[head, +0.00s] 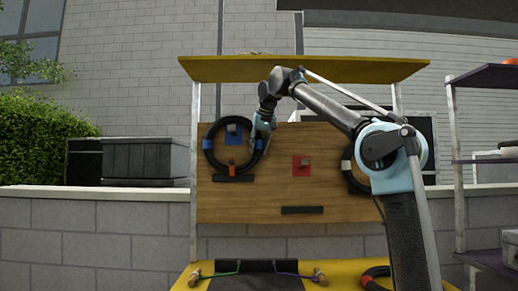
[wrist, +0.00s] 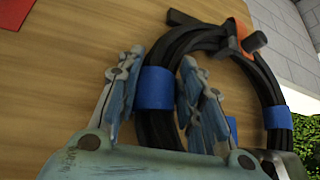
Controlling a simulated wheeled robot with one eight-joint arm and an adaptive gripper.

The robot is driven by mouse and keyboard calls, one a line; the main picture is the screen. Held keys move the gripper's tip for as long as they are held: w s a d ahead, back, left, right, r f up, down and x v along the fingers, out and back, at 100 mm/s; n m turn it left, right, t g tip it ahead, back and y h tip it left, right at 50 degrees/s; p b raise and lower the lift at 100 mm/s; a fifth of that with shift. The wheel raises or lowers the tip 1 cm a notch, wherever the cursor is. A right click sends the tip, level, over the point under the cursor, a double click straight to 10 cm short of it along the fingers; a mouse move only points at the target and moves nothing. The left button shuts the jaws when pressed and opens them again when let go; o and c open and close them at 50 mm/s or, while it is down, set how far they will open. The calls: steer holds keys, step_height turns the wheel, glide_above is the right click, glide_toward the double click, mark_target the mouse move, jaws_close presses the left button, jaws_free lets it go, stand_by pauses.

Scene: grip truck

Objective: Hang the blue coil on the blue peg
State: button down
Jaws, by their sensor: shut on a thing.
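The blue coil is a black ring with blue bands (head: 207,145). It is upright in front of the left part of the wooden board. In the wrist view the blue square (wrist: 232,126) is mostly hidden by the coil and finger.
An orange piece with a dark peg (wrist: 254,42) is close to the coil's lower part. A red square with a peg (head: 301,166) is mid-board. A white-banded coil (head: 347,166) is at right, partly behind my arm. A red-banded coil (head: 372,281) lies low on the yellow surface.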

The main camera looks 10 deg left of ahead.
steer(key=shift+w+f, duration=0.15)
steer(key=shift+f, duration=0.4)
steer(key=shift+a+f, duration=0.1)
steer(key=shift+f, duration=0.7)
steer(key=c, duration=1.2)
jaws_free()
steer(key=shift+o, duration=0.8)
steer(key=shift+w+f, duration=0.1)
steer(key=shift+w, duration=0.15)
steer(key=shift+w+f, duration=0.2)
steer(key=shift+w, duration=0.25)
steer(key=v, duration=1.2)
